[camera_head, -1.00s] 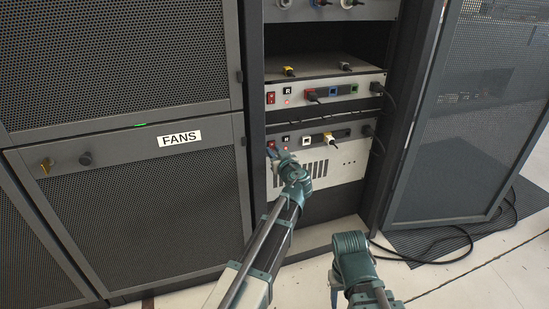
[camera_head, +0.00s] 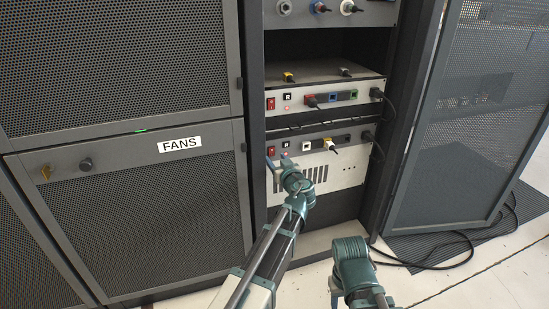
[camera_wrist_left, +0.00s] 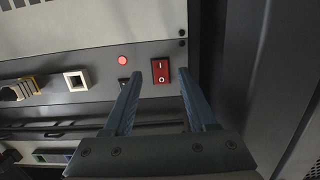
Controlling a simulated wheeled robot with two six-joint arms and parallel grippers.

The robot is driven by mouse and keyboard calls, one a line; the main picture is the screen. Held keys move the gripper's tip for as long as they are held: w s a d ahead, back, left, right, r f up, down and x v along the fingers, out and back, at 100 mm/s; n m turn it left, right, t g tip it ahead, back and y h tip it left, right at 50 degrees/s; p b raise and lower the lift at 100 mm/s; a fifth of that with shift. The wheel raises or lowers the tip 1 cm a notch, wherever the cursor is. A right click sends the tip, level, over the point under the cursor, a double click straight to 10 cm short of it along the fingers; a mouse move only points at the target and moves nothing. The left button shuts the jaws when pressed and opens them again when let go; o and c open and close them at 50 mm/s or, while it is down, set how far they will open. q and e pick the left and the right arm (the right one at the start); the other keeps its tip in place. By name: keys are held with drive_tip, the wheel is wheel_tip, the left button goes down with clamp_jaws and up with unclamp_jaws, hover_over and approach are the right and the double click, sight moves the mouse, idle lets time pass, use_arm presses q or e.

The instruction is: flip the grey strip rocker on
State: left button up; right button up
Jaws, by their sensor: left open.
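The grey strip (camera_head: 318,144) is the front of the lower unit in the rack. Its red rocker (camera_wrist_left: 160,71) has white I and O marks, and it also shows at the strip's left end in the head view (camera_head: 271,151). I cannot tell which side is pressed. A round lamp (camera_wrist_left: 123,60) beside it glows red. My left gripper (camera_wrist_left: 159,73) is open and empty, its blue fingertips on either side of the rocker in the wrist view and apparently short of the panel. In the head view it is just below the rocker.
A similar white-fronted unit above has its own red rocker (camera_head: 270,103). Cables hang at the right of both units. A closed FANS panel (camera_head: 120,215) stands left, an open mesh door (camera_head: 455,130) right.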

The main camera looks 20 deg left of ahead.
use_arm(q)
drive_tip(key=p+v, duration=0.1)
drive_tip(key=v, duration=1)
drive_tip(key=shift+s, duration=0.4)
drive_tip(key=shift+d, duration=0.1)
drive_tip(key=s+a+f+g, duration=0.1)
drive_tip(key=f, duration=0.1)
drive_tip(key=s+a+f+g, duration=0.1)
drive_tip(key=a+f, duration=0.1)
drive_tip(key=s+a+f+g, duration=0.1)
drive_tip(key=a, duration=0.1)
drive_tip(key=shift+s+f+g, duration=0.3)
drive_tip(key=shift+f+g, duration=0.1)
drive_tip(key=s+d+f+m+g+h, duration=0.3)
drive_tip(key=s+f+m+g+h, duration=0.5)
drive_tip(key=s+f, duration=0.6)
drive_tip(key=s+d+r+m+g+p, duration=0.25)
drive_tip(key=s+d+r+p, duration=0.45)
drive_tip(key=d+r+p, duration=0.5)
wheel_tip(320, 180, up, 38)
drive_tip(key=p, duration=3.7)
drive_tip(key=shift+a+f, duration=0.15)
drive_tip(key=shift+a, duration=0.25)
